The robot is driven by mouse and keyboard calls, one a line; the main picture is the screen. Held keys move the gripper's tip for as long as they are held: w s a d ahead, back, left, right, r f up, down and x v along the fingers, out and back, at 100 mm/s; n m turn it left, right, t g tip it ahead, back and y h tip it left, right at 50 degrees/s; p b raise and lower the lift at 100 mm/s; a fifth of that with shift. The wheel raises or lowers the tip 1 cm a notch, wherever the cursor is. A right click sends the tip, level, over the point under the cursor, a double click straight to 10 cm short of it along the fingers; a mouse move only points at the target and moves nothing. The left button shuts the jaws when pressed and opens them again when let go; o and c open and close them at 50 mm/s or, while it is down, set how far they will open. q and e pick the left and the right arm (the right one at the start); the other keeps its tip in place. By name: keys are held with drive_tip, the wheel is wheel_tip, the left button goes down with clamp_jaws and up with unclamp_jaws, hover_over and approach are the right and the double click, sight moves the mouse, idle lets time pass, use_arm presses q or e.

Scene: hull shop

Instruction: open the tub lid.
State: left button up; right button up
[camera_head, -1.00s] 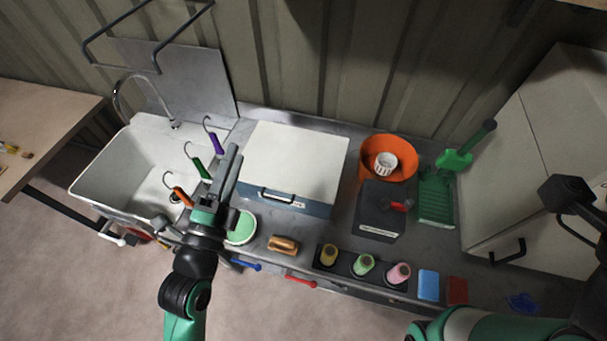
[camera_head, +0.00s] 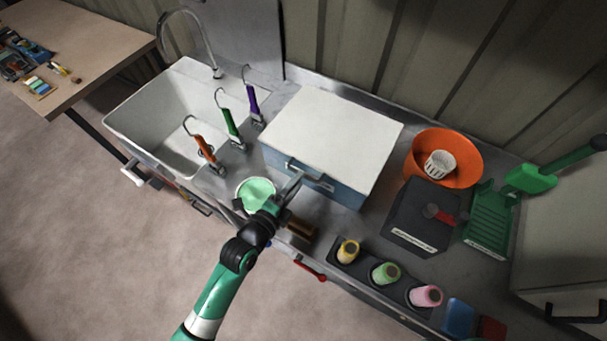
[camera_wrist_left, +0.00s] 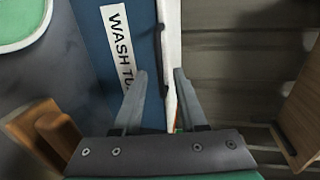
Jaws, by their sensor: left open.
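The tub (camera_head: 345,192) is a blue-grey box on the counter, and its white lid (camera_head: 335,135) lies flat and closed on it. A bar handle (camera_head: 300,168) shows at the lid's front edge, above a white label. My left gripper (camera_head: 286,190) is in front of the tub, close to this handle. In the left wrist view my left gripper (camera_wrist_left: 160,85) is open, with the white lid edge (camera_wrist_left: 171,50) and the dark handle (camera_wrist_left: 159,50) just beyond and between its fingertips. I cannot tell whether they touch. My right gripper is out of view.
A green-topped round dish (camera_head: 256,190) and a wooden-backed brush (camera_head: 301,228) lie close to my left gripper. Left is a sink (camera_head: 150,110) with hooked tools behind the dish. Right are a dark box (camera_head: 420,225), an orange bowl (camera_head: 462,150) and spools (camera_head: 385,272).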

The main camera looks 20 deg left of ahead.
use_arm(q)
drive_tip(key=x, duration=0.4)
clamp_jaws()
idle(1.4)
